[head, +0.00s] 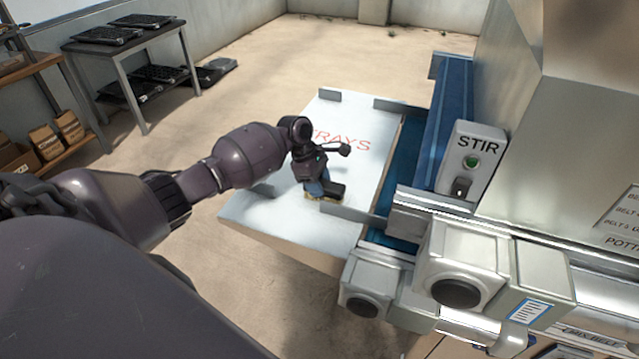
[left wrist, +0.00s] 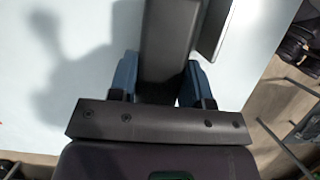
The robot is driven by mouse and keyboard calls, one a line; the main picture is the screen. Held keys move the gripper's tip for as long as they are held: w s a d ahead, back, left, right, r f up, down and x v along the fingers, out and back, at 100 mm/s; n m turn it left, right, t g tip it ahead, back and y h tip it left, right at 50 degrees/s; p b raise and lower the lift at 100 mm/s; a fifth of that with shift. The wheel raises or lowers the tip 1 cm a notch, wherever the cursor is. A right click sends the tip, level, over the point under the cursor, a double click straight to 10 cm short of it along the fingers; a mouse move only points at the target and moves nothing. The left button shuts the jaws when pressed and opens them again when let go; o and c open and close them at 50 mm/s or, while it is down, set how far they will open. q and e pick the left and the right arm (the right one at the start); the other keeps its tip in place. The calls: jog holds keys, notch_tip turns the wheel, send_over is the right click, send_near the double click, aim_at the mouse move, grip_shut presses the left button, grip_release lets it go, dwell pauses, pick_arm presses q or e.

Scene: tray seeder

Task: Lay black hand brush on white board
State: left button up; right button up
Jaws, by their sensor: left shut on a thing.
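The white board (head: 285,219) is the pale flat top marked "TRAYS" beside the blue belt; it fills much of the left wrist view (left wrist: 40,110). My left gripper (head: 319,186) is over its near part, pointing down, its blue fingers shut on the black hand brush (head: 335,191). Pale bristles show at the brush's underside, close to the board; I cannot tell if they touch it. In the left wrist view the dark brush (left wrist: 166,40) runs between the blue fingers (left wrist: 159,82). My right gripper is not in view.
Low metal guides (head: 352,215) stand on the board, one close to the brush. The blue belt (head: 447,100) and the machine with a STIR switch box (head: 472,160) are to the right. A table with black trays (head: 125,40) stands at the back left. The board's far part is clear.

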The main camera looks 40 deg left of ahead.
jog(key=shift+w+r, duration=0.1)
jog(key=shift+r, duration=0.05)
pick_arm(q)
jog(key=o, duration=0.6)
jog(key=shift+f, duration=0.1)
jog(key=shift+c, duration=0.2)
jog(key=shift+o, duration=0.3)
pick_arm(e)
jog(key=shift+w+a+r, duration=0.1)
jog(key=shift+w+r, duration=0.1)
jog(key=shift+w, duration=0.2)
pick_arm(q)
jog(key=shift+a+r, duration=0.1)
jog(key=shift+r, duration=0.2)
jog(key=p+v, duration=0.2)
jog(key=v, duration=0.8)
jog(key=shift+v, duration=0.85)
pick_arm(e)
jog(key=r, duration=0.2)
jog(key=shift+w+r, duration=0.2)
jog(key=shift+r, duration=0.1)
